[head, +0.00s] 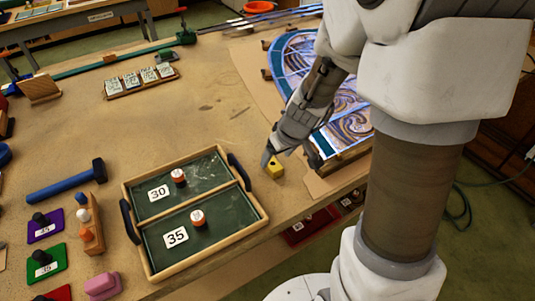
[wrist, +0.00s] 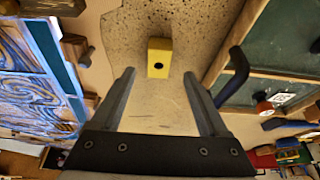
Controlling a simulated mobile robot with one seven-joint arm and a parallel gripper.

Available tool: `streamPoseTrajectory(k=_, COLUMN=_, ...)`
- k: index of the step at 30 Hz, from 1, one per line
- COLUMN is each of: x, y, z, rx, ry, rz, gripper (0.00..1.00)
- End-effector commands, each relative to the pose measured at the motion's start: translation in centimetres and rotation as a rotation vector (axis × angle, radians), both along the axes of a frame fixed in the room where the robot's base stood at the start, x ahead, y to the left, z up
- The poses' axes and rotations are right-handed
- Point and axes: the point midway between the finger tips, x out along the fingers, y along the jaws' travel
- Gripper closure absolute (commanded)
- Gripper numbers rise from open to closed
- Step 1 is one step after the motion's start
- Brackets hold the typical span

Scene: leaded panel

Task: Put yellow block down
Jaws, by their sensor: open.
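The yellow block (head: 276,169) sits on the brown worktable, between the green tray and the leaded panel. A dark round hole shows in its face. In the wrist view the yellow block (wrist: 159,58) stands beyond the fingertips, roughly midway between them, with a gap to both. My gripper (head: 290,160) is open and empty, close to the block in the head view. In the wrist view my gripper (wrist: 159,72) shows both fingers spread apart.
A wood-framed green tray (head: 265,220) with dark handles and pieces marked 30 and 35 lies left of the block. The leaded panel (head: 290,55) lies behind on the right. A blue hammer (head: 66,182) lies at left. Bare table extends behind the tray.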

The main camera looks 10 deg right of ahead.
Motion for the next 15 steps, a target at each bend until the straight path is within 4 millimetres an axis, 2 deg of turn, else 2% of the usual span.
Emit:
streamPoseTrajectory(k=9, x=1.3, y=0.2, z=-3.9, rx=0.001, ry=0.003, rz=0.000, gripper=0.22)
streamPoseTrajectory(k=15, x=1.9, y=0.4, z=-4.9, rx=0.001, ry=0.000, rz=-0.001, gripper=0.22)
